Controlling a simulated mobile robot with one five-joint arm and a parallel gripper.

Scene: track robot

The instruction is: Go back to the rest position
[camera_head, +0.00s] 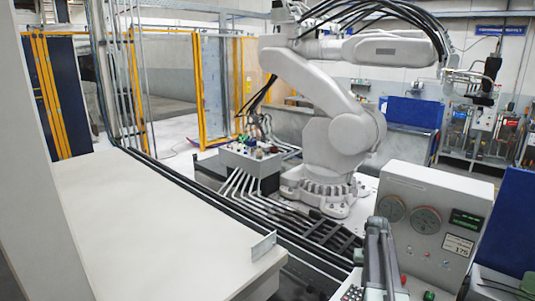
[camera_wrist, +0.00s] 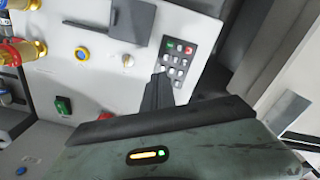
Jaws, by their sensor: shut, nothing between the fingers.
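My gripper (camera_wrist: 160,76) shows in the wrist view as dark narrow fingers, shut and empty. They point up the picture toward a light panel (camera_wrist: 100,75). The dark green-grey body behind the fingers hides the lower middle of the view. In the head view, grey arm parts of mine rise at the bottom right, in front of a control cabinet (camera_head: 425,195). The fingertips cannot be made out there.
The panel carries a green switch (camera_wrist: 63,106), a red button (camera_wrist: 104,115) and brass valves (camera_wrist: 22,52). In the head view, a long white table (camera_head: 150,225) fills the left. A large white robot arm (camera_head: 340,135) stands behind. Yellow-framed fencing (camera_head: 135,90) lies farther back.

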